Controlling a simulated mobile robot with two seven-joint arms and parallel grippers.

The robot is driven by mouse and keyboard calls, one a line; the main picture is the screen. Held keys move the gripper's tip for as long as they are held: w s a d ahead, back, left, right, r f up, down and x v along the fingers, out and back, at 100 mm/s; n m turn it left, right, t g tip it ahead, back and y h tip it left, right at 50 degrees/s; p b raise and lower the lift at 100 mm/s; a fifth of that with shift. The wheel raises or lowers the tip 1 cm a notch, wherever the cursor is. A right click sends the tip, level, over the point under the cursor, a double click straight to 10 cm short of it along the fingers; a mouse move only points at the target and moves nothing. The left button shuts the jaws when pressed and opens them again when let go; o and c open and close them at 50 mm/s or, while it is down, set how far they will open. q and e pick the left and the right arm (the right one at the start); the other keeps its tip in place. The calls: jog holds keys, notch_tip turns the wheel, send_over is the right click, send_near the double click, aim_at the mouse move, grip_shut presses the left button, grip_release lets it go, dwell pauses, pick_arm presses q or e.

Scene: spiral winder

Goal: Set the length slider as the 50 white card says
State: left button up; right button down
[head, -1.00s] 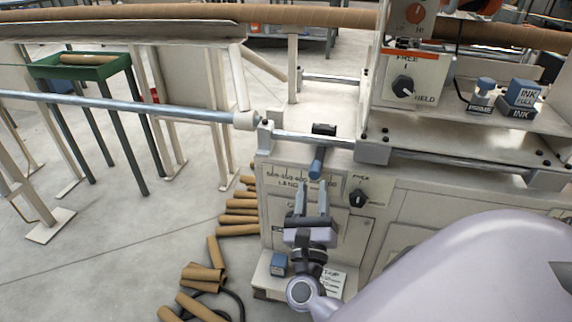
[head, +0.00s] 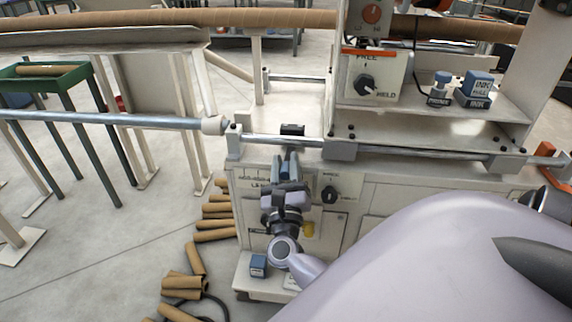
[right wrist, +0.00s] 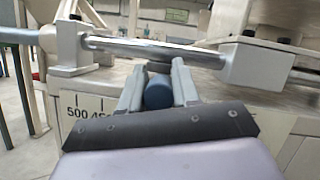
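The length slider's blue round handle (right wrist: 158,92) sticks out of the machine front, below the steel rod. My right gripper (head: 288,168) is at it, with one finger on each side; in the right wrist view the fingers (right wrist: 158,88) touch its sides, so the gripper looks shut on it. The length scale (right wrist: 88,108) shows 500 and part of 450 left of the gripper; the rest is hidden behind the fingers. A white card (head: 291,283) on the low shelf is mostly covered by my arm, and its writing cannot be read. My left gripper is out of view.
A black knob (head: 331,194) sits right of the slider, and a yellow part (head: 309,229) below it. A blue block (head: 258,265) stands on the low shelf. Brown tubes (head: 214,222) lie on the floor at left. The steel rod (head: 275,141) runs just above the handle.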

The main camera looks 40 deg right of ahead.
aim_at(253, 163)
jog(key=w+a+b, duration=0.3)
jog(key=w+a, duration=0.1)
jog(key=w, duration=0.1)
jog(key=shift+w+a+b, duration=0.3)
jog(key=shift+w+b, duration=0.05)
jog(key=shift+b, duration=0.05)
jog(key=c, duration=1.2)
grip_release()
